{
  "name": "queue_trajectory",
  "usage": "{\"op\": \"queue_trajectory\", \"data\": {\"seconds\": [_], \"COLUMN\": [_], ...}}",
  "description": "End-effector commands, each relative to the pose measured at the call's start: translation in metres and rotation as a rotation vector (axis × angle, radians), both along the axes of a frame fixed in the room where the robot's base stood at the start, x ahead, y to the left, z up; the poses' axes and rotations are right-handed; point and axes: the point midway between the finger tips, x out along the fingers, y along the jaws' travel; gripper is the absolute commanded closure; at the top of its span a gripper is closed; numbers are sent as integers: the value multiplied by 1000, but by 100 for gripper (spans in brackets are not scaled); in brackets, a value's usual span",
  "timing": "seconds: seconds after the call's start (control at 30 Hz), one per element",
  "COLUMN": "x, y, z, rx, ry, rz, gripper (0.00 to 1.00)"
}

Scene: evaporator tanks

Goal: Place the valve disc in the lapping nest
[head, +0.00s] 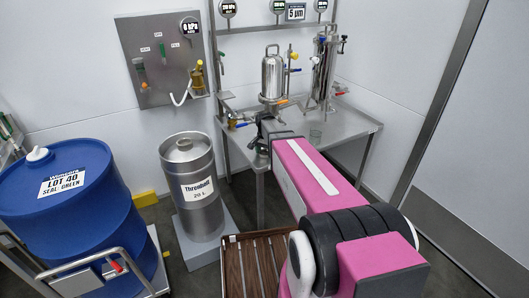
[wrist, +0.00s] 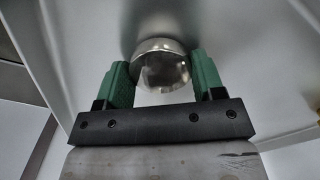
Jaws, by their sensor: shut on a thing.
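My gripper (wrist: 160,64) has two green fingers, shut on a round, shiny metal piece, which I take to be the valve disc (wrist: 162,70). It sits between the fingers, with a pale smooth grey surface behind it; I cannot tell whether it touches that surface. In the head view my pink arm reaches to the left edge of the steel table (head: 350,128). My fingers and the disc are not clear there. I cannot make out the lapping nest for certain in either view.
On the table stand a steel filter housing (head: 272,77) with valves and a taller steel cylinder (head: 325,65). A small, faint round item (head: 315,134) is near the front edge. Left are a steel keg (head: 195,185), a blue drum (head: 65,205) and a slatted wooden rack (head: 240,270).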

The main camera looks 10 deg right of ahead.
Motion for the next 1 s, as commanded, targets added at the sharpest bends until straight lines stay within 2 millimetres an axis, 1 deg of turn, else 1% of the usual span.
{"op": "queue_trajectory", "data": {"seconds": [0.07,0.1,0.17,0.43,0.57,0.67,1.0], "x": [0,0,0,0,0,0,0], "y": [0,0,0,0,0,0,0], "z": [-2,-2,-2,-2,3,14,74], "rx": [0,0,0,0,0,0,0], "ry": [0,0,0,0,0,-1,-3], "rz": [0,0,0,0,0,0,0], "gripper": [73,31,12,12,12,12,12]}}
